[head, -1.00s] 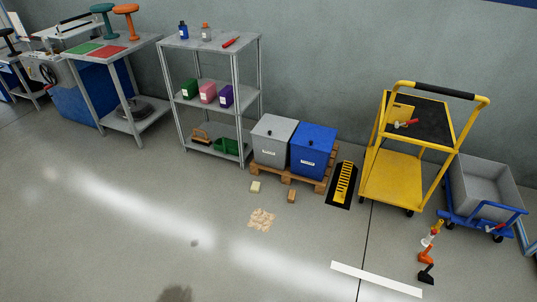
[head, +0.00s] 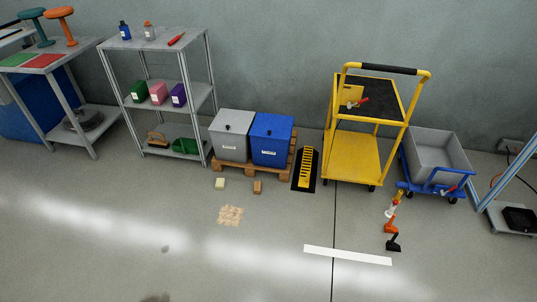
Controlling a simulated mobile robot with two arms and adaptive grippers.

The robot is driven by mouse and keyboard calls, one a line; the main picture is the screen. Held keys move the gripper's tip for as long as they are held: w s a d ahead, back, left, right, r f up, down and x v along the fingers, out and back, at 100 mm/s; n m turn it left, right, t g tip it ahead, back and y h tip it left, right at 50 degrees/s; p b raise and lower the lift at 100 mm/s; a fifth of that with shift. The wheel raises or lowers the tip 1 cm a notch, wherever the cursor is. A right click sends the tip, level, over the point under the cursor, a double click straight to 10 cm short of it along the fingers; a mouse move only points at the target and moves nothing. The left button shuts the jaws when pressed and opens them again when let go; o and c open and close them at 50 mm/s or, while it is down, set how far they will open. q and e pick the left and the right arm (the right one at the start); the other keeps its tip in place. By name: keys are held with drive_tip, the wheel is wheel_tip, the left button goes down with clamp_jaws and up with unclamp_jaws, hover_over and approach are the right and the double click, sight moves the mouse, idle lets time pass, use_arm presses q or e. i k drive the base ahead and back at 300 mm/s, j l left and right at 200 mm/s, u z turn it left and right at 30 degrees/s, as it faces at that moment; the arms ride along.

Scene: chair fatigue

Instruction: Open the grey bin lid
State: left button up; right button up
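The grey bin (head: 230,149) stands on a wooden pallet by the wall, left of the blue bin. Its grey lid (head: 233,122) lies flat on top, closed, with a small dark knob in the middle. A white label is on the bin's front. Neither of my grippers shows in the head view.
The blue bin (head: 271,145) stands against the grey bin on the pallet (head: 230,167). A metal shelf rack (head: 160,102) is close on the left, and a yellow cart (head: 355,155) is to the right. A sponge (head: 219,183), a brown block (head: 257,187) and a pile of crumbs (head: 230,215) lie in front.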

sight(228, 121)
drive_tip(key=i+j, duration=0.15)
drive_tip(key=i, duration=0.25)
drive_tip(key=i+j+z, duration=0.15)
drive_tip(key=i, duration=0.25)
drive_tip(key=i+j, duration=0.1)
drive_tip(key=i, duration=0.3)
drive_tip(key=z, duration=0.05)
